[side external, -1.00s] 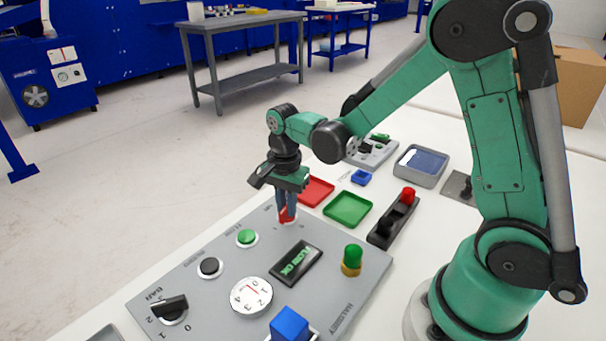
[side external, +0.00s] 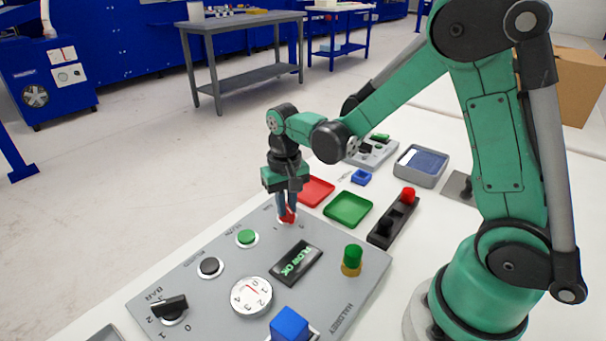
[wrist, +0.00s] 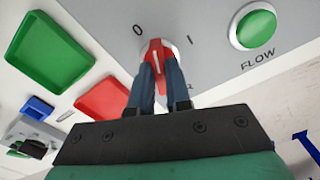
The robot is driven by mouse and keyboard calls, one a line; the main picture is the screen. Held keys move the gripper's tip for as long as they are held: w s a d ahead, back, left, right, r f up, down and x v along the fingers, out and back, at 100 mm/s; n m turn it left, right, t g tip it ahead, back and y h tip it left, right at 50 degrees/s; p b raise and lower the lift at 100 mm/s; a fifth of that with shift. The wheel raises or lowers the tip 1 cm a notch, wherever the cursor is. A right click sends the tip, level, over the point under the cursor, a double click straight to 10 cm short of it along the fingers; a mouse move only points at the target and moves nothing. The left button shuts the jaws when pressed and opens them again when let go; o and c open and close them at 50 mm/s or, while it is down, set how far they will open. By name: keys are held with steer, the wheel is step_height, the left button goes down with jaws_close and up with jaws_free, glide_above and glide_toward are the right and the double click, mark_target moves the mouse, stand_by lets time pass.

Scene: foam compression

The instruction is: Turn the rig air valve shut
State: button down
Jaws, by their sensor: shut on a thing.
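The air valve is a red knob (side external: 287,215) with a white line, at the far corner of the grey rig panel (side external: 215,305). In the wrist view the red knob (wrist: 155,54) stands between the marks 0 and I, its white line roughly upright in the picture. My gripper (side external: 286,208) points down over it. In the wrist view the two blue-grey fingers (wrist: 156,80) are closed on either side of the knob. The fingers hide the knob's lower part.
The panel carries a green FLOW button (wrist: 257,26), a black button (side external: 210,267), a black selector (side external: 170,308), a round gauge (side external: 251,297), a display reading FLOW OK (side external: 296,263) and a green lamp (side external: 352,257). Red (side external: 315,191) and green (side external: 348,209) trays lie beside the panel.

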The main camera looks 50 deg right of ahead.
steer(key=n, duration=0.4)
steer(key=shift+n, duration=0.3)
stand_by(0.3)
steer(key=c, duration=0.8)
jaws_free()
steer(key=shift+c, duration=0.2)
steer(key=shift+r, duration=2.8)
steer(key=shift+r, duration=0.1)
